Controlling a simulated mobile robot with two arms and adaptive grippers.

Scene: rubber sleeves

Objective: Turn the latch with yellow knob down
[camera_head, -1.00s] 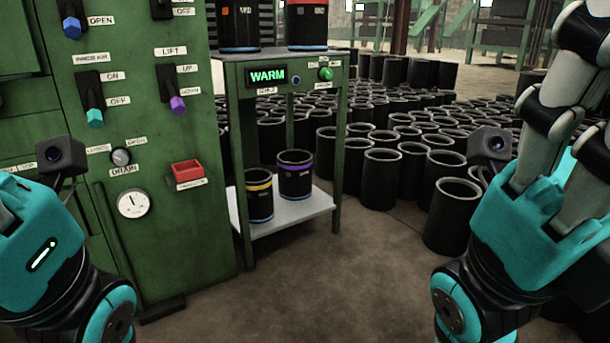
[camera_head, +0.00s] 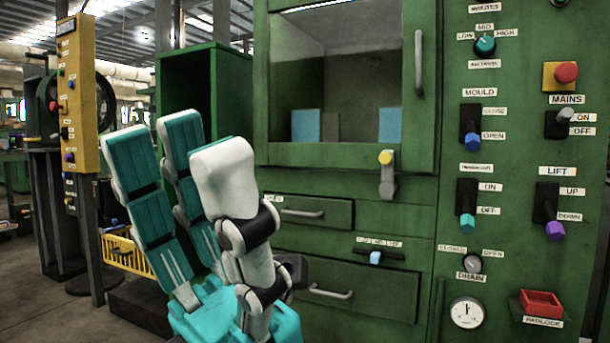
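The latch has a yellow knob (camera_head: 386,157) at its upper end and a grey body (camera_head: 388,182) running down from it. It sits at the lower right of the green cabinet's windowed door (camera_head: 345,155), which looks shut. My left gripper (camera_head: 188,145) is left of the latch and nearer the camera, with its fingers pointing up. It is open, with nothing seen between its fingers, and apart from the latch. My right gripper is not in view.
A door handle (camera_head: 418,62) stands above the latch. Drawers with handles (camera_head: 302,212) and a blue-knobbed lever (camera_head: 375,257) are below. A control panel with a red-and-yellow button (camera_head: 566,72) is at right. A yellow post (camera_head: 77,75) and yellow crate (camera_head: 125,252) stand left.

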